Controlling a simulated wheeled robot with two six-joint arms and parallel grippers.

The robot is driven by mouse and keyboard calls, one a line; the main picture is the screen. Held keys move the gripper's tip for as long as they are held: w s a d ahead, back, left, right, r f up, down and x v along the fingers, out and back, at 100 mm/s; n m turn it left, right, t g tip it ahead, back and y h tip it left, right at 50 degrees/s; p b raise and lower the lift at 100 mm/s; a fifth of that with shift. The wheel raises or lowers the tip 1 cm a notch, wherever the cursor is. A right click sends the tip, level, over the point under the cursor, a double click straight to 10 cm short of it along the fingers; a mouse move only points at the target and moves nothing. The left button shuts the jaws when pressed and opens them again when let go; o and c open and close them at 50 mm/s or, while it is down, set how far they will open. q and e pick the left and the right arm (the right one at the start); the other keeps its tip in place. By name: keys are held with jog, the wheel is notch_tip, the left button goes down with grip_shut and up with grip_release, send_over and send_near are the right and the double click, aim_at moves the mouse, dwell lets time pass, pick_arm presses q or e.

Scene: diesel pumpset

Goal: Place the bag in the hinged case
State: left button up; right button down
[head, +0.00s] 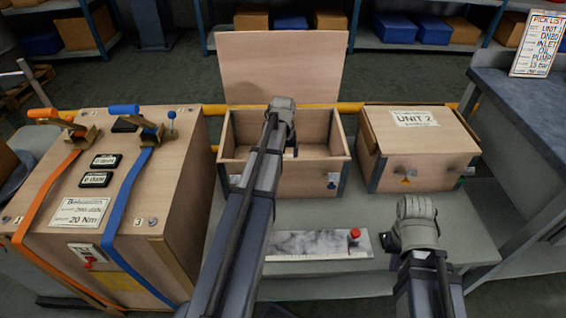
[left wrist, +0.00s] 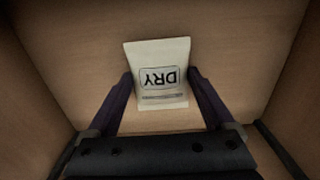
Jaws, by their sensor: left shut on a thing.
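The hinged case (head: 338,162) is an open wooden box on the bench, its lid (head: 282,65) standing up at the back. My left arm reaches over its front wall, with the left gripper (head: 291,150) down in the opening. In the left wrist view, a small white bag (left wrist: 158,52) marked "DRY" lies between the fingers of my left gripper (left wrist: 160,78), which are shut on it. Bare wooden walls surround it there. The head view does not clearly show the bag. My right gripper (head: 393,244) is low over the bench at right, its fingers mostly hidden.
A closed case marked "UNIT 2" (head: 420,150) stands right of the open one. A large strapped crate (head: 165,210) is at the left. A metallic plate with a red knob (head: 318,245) lies in front. A pick list (head: 538,45) stands on the right-hand bench.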

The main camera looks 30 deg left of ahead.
pick_arm(q)
jog(key=shift+f, duration=0.25)
jog(key=o, duration=1.3)
jog(key=shift+r, duration=0.15)
jog(key=shift+o, duration=0.2)
notch_tip(320, 180, up, 12)
jog(key=p, duration=1.2)
jog(key=shift+r, duration=0.15)
